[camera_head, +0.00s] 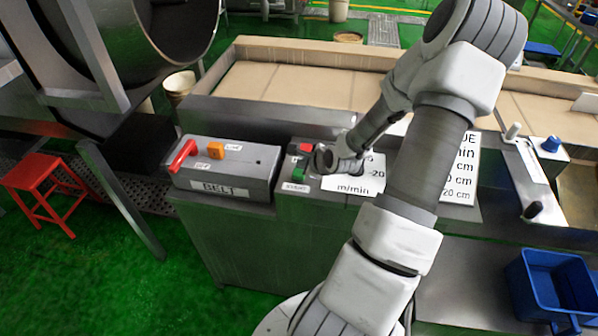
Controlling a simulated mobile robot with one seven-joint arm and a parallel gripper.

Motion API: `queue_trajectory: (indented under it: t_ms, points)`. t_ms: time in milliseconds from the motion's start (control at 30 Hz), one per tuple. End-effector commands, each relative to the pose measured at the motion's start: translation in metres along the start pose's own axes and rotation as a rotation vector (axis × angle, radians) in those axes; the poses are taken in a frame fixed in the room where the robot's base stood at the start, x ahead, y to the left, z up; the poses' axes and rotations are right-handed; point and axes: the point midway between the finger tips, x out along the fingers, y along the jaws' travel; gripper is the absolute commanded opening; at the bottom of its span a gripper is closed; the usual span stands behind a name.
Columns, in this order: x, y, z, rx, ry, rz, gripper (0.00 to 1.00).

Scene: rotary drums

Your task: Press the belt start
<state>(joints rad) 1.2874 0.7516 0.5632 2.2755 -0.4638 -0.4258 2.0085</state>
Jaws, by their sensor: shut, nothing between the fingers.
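A green button (299,174) sits on the grey control panel (290,205), above a small white label (295,187) that seems to read START. A red button (305,148) is just behind it on the same panel. My gripper (322,162) is shut and empty, low over the panel, just right of the green button. Whether it touches the button or the panel I cannot tell. The fingertips are small and partly hidden by my wrist. Left of the panel stands a grey box (262,160) marked BELT, with a red lever handle (182,156) and an orange switch (210,152).
White cards with printed values (358,187) lie right of my gripper, partly behind my arm. A long tan-lined trough (290,80) runs behind the panel. A blue bin (552,290) stands at lower right, a red stool (42,185) at left. Green floor lies open at lower left.

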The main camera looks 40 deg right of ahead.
Motion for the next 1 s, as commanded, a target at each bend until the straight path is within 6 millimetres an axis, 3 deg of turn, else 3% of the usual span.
queue_trajectory:
  t_ms: [1000]
  points:
    - [0.0088,0.0063,-0.0064,0.001,0.000,0.000,0.00]
